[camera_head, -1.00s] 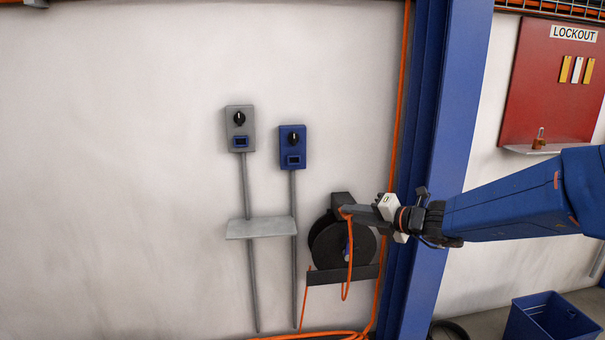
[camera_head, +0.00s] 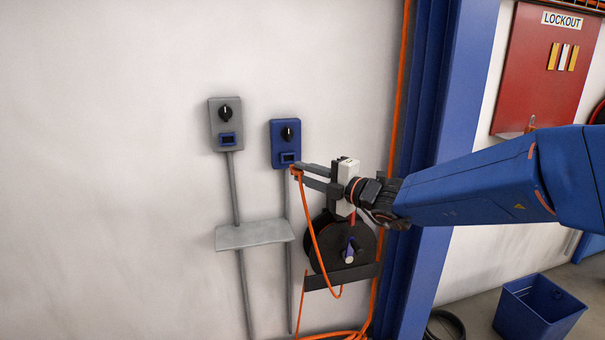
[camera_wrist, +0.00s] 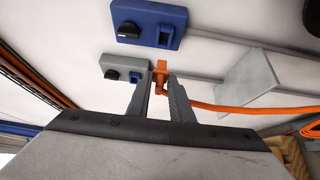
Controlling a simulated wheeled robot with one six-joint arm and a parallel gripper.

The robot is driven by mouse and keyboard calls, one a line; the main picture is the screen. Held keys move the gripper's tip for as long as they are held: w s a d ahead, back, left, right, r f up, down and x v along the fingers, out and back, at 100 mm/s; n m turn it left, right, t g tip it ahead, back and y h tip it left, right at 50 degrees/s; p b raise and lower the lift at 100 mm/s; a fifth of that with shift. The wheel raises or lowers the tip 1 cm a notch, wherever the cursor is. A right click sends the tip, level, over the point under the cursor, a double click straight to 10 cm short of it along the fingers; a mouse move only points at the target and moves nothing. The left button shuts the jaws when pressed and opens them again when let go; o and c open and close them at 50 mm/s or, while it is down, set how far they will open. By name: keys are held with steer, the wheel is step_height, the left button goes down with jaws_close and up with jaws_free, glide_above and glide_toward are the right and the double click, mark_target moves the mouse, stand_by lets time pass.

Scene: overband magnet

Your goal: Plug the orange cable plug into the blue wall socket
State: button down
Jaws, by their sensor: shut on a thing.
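The blue wall socket (camera_head: 278,151) is a box with a black knob and a dark opening low on its face. It also shows at the top of the wrist view (camera_wrist: 149,22). My gripper (camera_head: 301,174) is shut on the orange cable plug (camera_wrist: 161,70), just right of and slightly below the blue socket's opening in the head view. The plug sticks out past the fingertips in the wrist view, apart from the socket in that picture. The orange cable (camera_head: 311,235) hangs down from the plug. The gap in depth between plug and socket is hard to tell.
A similar grey box (camera_head: 226,139) is on the wall left of the blue one. Below are a small grey shelf (camera_head: 253,234) and a dark cable reel (camera_head: 326,250). A blue column (camera_head: 438,180) stands at the right. The wall at far left is clear.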

steer(key=shift+w+a, duration=0.25)
steer(key=shift+w, duration=0.65)
steer(key=shift+w+a, duration=0.25)
steer(key=shift+w, duration=0.65)
steer(key=shift+w+a, duration=0.25)
steer(key=shift+w, duration=0.65)
steer(key=shift+w+a, duration=0.2)
steer(key=shift+w, duration=0.5)
steer(key=shift+w+a, duration=0.2)
steer(key=shift+w, duration=0.45)
steer(key=c, duration=1.5)
jaws_free()
steer(key=shift+s+d, duration=0.25)
steer(key=shift+s, duration=0.7)
steer(key=shift+s+d, duration=0.3)
steer(key=shift+s, duration=0.65)
steer(key=shift+s+d, duration=0.25)
steer(key=shift+s, duration=0.7)
